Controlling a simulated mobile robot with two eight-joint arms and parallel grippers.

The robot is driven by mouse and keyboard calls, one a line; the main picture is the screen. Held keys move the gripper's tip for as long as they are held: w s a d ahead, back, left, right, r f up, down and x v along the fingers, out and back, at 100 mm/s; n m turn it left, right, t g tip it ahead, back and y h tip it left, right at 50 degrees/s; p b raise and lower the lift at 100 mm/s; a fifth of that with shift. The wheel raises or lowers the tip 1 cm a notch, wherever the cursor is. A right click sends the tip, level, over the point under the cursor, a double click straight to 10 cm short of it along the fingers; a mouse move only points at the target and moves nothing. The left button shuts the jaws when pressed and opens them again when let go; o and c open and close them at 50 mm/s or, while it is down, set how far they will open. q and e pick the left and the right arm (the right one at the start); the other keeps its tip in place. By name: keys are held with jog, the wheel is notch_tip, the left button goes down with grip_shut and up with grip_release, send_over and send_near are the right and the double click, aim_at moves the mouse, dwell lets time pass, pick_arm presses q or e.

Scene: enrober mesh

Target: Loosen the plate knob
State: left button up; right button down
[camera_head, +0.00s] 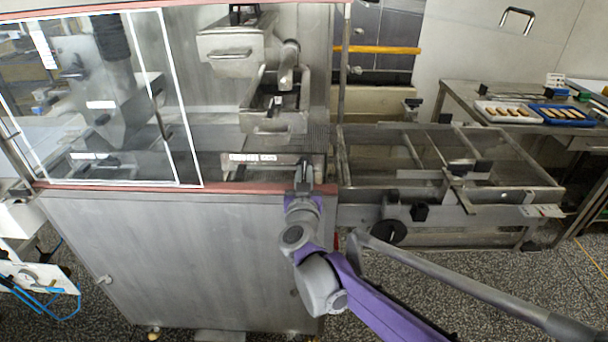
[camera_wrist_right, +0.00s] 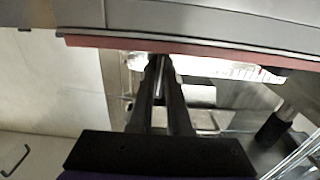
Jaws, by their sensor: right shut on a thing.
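My right gripper (camera_head: 303,174) reaches up to the front edge of the machine opening, at the right end of a metal plate (camera_head: 233,173) with a pale label strip. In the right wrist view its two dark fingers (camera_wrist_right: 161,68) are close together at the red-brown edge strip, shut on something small. This is at the place of the plate knob, which the fingers hide almost wholly, so its shape and thread do not show. My left gripper is in neither view.
A clear window panel (camera_head: 100,110) with a white frame covers the machine's left part. A metal hopper (camera_head: 232,50) is above the opening. An open conveyor frame (camera_head: 450,165) with a black handwheel (camera_head: 388,233) stands to the right. A table behind it holds a blue tray (camera_head: 536,107).

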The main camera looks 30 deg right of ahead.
dwell(0.4)
jog(key=c, duration=0.9)
grip_release()
jog(key=v, duration=1.1)
jog(key=shift+d+p, duration=0.1)
jog(key=shift+p, duration=0.3)
